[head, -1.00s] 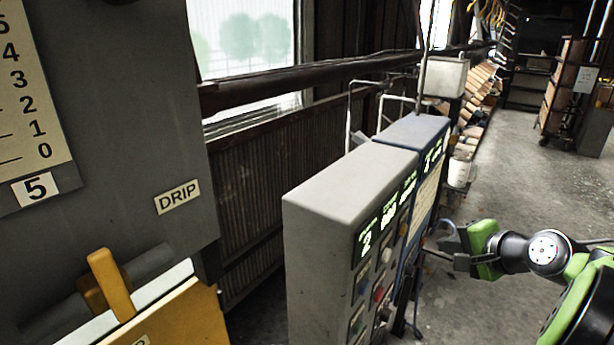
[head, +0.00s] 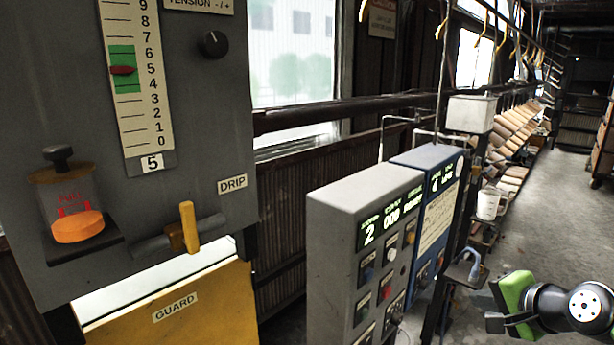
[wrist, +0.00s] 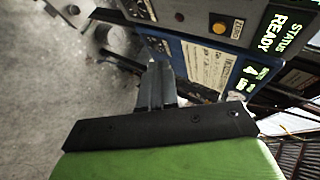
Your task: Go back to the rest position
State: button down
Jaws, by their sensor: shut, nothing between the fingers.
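My gripper (head: 498,322) is at the lower right of the head view, with its green body beside the blue control box. In the wrist view its two dark fingers (wrist: 157,88) are together and hold nothing. The fingers point toward the box front, apart from it as far as I can tell.
A grey control box (head: 362,195) and a blue control box (head: 437,158) stand left of my gripper. A dark panel (head: 205,90) with a yellow guard (head: 175,308) is at the left. A white jug (head: 488,203) stands behind. Open floor (head: 550,215) lies to the right.

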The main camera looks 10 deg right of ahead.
jog(key=s+a+f+n+g, duration=0.1)
jog(key=s+a+n, duration=0.15)
jog(key=a, duration=0.45)
jog(key=s+a+f+n+g+b, duration=0.1)
jog(key=a+n+g, duration=0.1)
jog(key=a+n, duration=0.3)
jog(key=s+a+f+n+g, duration=0.1)
jog(key=s+a+n, duration=0.1)
jog(key=a, duration=0.6)
jog(key=s+a+f+n, duration=0.1)
jog(key=s+a+n, duration=0.1)
jog(key=s, duration=0.4)
jog(key=s+a+f+n+g+h+b, duration=0.1)
jog(key=s+f+n, duration=0.1)
jog(key=s, duration=0.4)
jog(key=shift+s+a+f+n, duration=0.25)
jog(key=shift+a+f+n, duration=0.1)
jog(key=shift+n, duration=0.2)
jog(key=shift+w, duration=0.1)
jog(key=c, duration=1.8)
grip_release()
